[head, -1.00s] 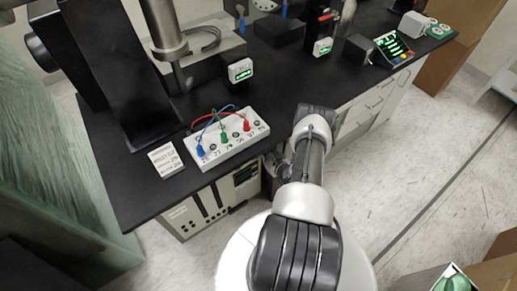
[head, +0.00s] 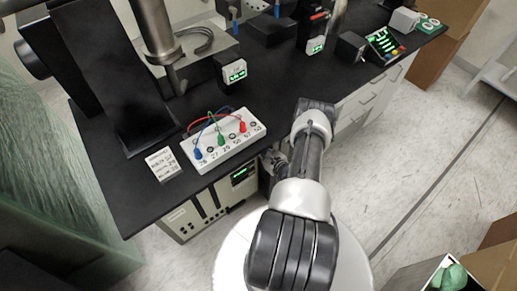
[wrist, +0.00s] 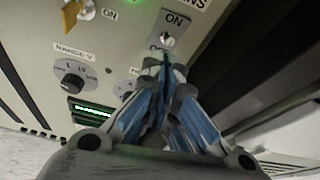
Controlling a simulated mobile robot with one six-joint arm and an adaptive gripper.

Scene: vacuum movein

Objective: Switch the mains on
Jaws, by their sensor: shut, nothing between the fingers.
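The mains switch (wrist: 168,41) is a small metal toggle on a plate marked ON, below a partly cut-off label ending "NS", in the wrist view. It sits on the beige front panel (wrist: 35,40) of a cabinet, which shows under the bench in the head view (head: 182,220). My gripper (wrist: 165,64) is shut and empty, with its blue-padded fingers pointing at the panel. Its tips are just below the toggle in the picture; I cannot tell whether they touch it. In the head view my gripper (head: 272,160) is mostly hidden behind my arm and the bench edge.
The panel also has a RANGE-V knob (wrist: 70,83), a lit green display (wrist: 92,110) and a yellow tag (wrist: 70,15) by another ON mark. The black bench top (head: 115,185) overhangs the cabinet. A white terminal block (head: 228,142) with coloured leads lies near its edge.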

